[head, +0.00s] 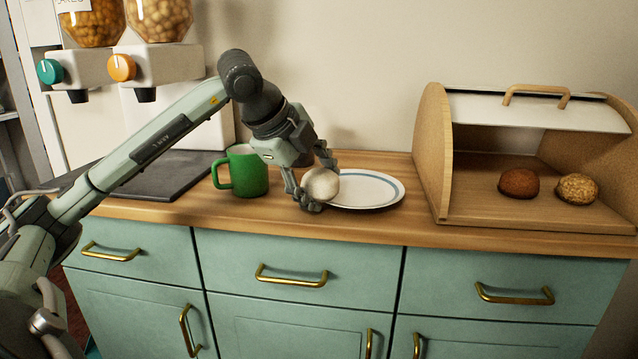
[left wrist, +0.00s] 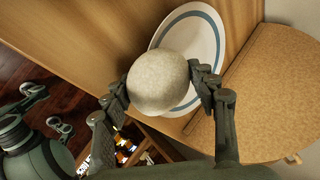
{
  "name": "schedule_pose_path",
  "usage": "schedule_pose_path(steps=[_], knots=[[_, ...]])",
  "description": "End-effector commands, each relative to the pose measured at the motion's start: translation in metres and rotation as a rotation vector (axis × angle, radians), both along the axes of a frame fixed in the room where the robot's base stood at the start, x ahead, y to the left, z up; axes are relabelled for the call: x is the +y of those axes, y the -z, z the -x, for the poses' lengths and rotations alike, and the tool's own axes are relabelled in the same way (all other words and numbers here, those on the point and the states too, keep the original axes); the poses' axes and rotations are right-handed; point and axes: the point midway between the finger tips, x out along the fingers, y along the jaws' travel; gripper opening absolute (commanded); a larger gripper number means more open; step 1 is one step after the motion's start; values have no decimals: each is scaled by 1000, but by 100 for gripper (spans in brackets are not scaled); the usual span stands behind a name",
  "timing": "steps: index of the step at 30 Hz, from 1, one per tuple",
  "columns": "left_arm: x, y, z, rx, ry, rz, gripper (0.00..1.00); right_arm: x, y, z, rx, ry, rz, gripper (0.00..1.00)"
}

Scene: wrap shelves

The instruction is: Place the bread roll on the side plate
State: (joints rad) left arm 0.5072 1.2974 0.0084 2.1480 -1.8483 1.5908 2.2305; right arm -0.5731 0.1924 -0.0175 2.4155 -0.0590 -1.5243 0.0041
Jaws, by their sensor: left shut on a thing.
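My left gripper (head: 318,188) is shut on a pale, round bread roll (head: 321,184). The roll also shows between the fingers in the left wrist view (left wrist: 158,82). The side plate (head: 375,190) is white with a blue ring and lies on the wooden counter. In the head view the roll overlaps the plate's left edge. In the left wrist view the roll covers part of the plate (left wrist: 205,32). I cannot tell whether the roll touches the plate or the counter.
A green mug (head: 247,174) stands just left of my gripper. An open wooden bread box (head: 435,150) at the right holds a brown roll (head: 519,183) and a seeded roll (head: 577,189). A dark mat (head: 160,178) lies under the dispensers (head: 165,70). The counter's front strip is clear.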

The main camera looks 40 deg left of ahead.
Motion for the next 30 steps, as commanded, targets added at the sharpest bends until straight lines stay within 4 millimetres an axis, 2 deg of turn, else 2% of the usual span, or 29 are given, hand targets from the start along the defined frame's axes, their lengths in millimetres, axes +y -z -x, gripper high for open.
schedule_pose_path(steps=[1, 2, 4, 17, 30], knots=[[0, 1, 0, 0, 0, 0, 25, 1, 0, -1, -6, -2, -1, 84], [0, 1, 0, 0, 0, 0, 60, 1, -1, -1, -6, -2, -1, 84], [0, 0, 0, 0, 0, 0, 67, 1, -1, -1, -5, -2, -1, 84], [1, -6, 3, -2, -1, -1, 67, -2, 2, 3, 17, 6, 4, 84], [3, -78, 57, -3, -2, -3, 67, -3, -8, 8, 12, 8, 9, 84]])
